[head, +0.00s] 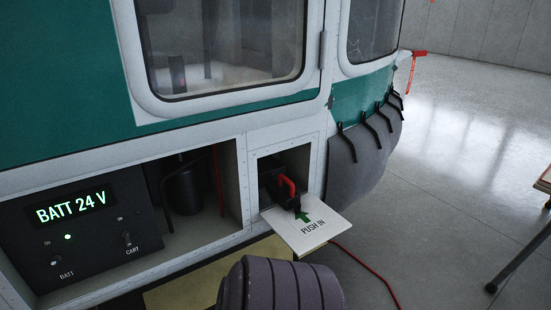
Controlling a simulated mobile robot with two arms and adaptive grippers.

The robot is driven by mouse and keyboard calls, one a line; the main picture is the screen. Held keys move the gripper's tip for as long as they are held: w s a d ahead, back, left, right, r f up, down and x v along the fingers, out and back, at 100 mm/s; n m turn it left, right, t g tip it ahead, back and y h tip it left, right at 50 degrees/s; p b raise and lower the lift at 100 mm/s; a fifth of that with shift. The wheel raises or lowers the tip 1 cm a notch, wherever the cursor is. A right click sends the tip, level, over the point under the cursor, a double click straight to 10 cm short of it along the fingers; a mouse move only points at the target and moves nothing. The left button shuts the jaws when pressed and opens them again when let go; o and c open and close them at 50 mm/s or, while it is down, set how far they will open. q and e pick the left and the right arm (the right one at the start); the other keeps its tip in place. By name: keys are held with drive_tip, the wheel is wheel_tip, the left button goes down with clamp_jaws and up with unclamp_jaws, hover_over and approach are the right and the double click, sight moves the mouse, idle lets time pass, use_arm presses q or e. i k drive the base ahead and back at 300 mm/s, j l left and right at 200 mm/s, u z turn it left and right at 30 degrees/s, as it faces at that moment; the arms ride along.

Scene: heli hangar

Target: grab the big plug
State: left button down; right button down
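The big plug (275,187) is a black block with a red handle (289,187). It sits in the small square compartment (255,153) low on the helicopter's side. Whether it is fully seated cannot be told. The compartment's flap (318,232) is folded down, with a green arrow and the words PUSH IN. Neither of my grippers is in view.
Left of the plug is an open bay with a black canister (183,192) and a panel (93,250) reading BATT 24 V, with a lit green light. A red cable (372,268) runs over the floor. The floor to the right is mostly clear.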

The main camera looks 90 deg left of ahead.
sight(285, 195)
drive_tip(key=u, duration=2.65)
drive_tip(key=i+l+z, duration=0.15)
drive_tip(key=l, duration=0.2)
drive_tip(key=i+l+z, duration=0.2)
drive_tip(key=l, duration=0.15)
drive_tip(key=k, duration=0.1)
